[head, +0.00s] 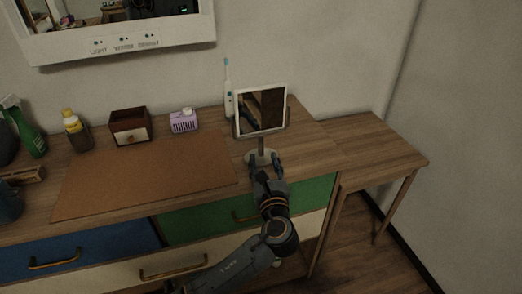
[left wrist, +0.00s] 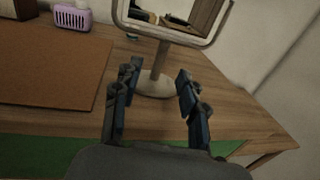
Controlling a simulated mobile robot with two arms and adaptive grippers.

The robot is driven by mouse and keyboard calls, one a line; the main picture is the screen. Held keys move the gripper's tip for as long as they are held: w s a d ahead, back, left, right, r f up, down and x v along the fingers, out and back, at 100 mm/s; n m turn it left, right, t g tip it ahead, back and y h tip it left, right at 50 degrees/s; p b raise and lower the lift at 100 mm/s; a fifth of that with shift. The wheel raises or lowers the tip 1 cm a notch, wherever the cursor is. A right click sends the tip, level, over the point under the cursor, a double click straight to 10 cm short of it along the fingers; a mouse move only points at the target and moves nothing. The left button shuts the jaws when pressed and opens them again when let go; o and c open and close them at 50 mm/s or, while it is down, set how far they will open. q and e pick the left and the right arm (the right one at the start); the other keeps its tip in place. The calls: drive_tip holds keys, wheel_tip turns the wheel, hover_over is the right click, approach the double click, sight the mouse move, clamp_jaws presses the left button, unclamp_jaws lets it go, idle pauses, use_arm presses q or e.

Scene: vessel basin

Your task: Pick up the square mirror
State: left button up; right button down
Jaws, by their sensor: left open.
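The square mirror (head: 260,109) has a white frame and stands upright on a round-based stand on the wooden dresser, near its right end. In the left wrist view the mirror (left wrist: 180,14) is cut off by the top edge, and its stem and round base (left wrist: 155,85) show below. My left gripper (head: 265,160) is in front of the mirror's stand, low over the dresser top. In the left wrist view the left gripper (left wrist: 157,78) is open, with the stem and base beyond and between its fingers, apparently not gripped. My right gripper is not in view.
A brown mat (head: 145,178) lies left of the mirror. Behind it stand a toothbrush (head: 228,85), a purple box (head: 183,122), a small wooden drawer box (head: 129,127), a yellow-capped bottle (head: 76,132) and a green spray bottle (head: 32,135). A lower side table (head: 375,150) is at right.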

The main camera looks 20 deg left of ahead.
sight(261, 143)
use_arm(q)
drive_tip(key=x, duration=1)
drive_tip(key=shift+d+f, duration=0.2)
drive_tip(key=shift+f, duration=0.05)
drive_tip(key=shift+r, duration=0.1)
clamp_jaws()
